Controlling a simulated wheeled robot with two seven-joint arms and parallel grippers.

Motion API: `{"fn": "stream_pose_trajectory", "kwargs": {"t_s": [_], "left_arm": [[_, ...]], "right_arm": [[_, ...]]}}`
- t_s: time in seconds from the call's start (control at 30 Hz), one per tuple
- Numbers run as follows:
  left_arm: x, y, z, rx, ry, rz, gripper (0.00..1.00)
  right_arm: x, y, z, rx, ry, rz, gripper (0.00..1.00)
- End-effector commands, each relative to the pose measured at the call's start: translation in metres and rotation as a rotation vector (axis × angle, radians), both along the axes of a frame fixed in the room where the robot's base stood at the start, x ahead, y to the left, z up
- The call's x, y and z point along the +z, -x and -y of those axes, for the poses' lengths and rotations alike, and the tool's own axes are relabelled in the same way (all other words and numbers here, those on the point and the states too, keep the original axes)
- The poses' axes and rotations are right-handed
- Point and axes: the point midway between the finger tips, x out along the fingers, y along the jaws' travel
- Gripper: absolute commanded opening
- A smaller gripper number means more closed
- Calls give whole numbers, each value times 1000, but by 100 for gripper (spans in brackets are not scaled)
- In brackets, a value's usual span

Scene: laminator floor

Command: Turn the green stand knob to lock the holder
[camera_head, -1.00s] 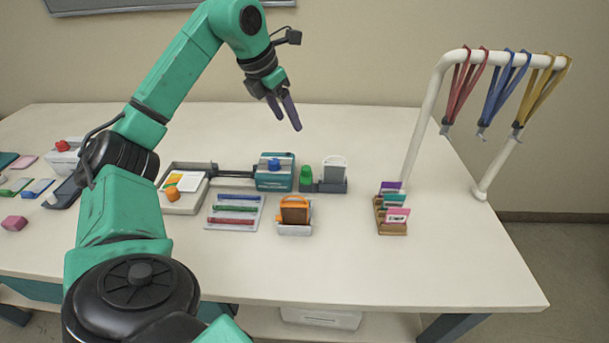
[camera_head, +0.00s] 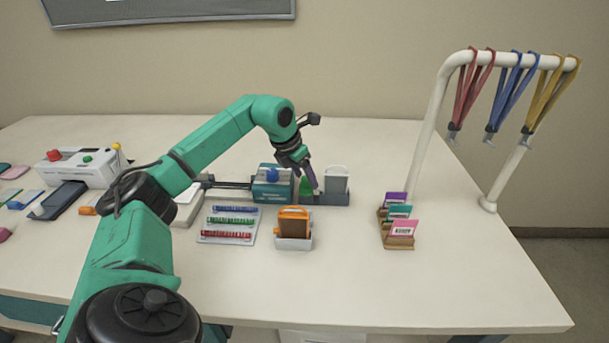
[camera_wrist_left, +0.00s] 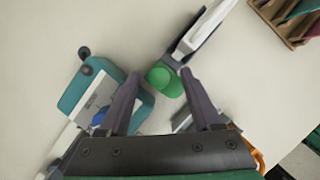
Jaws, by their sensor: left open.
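The green stand knob (camera_head: 306,185) sits on the dark stand (camera_head: 334,198), just right of the teal device with a blue knob (camera_head: 272,175). A pale upright holder (camera_head: 337,178) stands at the right end of the stand. My left gripper (camera_head: 312,183) points down at the green knob and partly covers it in the head view. In the left wrist view the knob (camera_wrist_left: 166,80) shows between and just beyond the two open fingers (camera_wrist_left: 160,85). I cannot tell whether either finger touches it. My right gripper is not in view.
An orange item in a pale tray (camera_head: 294,240) stands in front of the stand. A rack of coloured cards (camera_head: 398,230) and a white rail with lanyards (camera_head: 437,110) are to the right. The front right of the table (camera_head: 450,285) is clear.

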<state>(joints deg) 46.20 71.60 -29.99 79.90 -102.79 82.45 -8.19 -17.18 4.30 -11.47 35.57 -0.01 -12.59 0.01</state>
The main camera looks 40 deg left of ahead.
Motion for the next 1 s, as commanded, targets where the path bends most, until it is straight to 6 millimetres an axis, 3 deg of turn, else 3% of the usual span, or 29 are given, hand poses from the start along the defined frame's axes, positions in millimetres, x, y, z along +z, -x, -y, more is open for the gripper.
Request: {"fn": "stream_pose_trajectory", "kwargs": {"t_s": [0.23,0.4,0.77,1.0], "left_arm": [[-2,-1,0,0,0,0,65],[-1,-1,0,0,0,0,0],[0,0,0,27,0,1,0],[2,-1,1,139,-2,2,0]], "right_arm": [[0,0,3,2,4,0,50],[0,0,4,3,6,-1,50],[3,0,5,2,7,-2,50],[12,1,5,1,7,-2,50]]}}
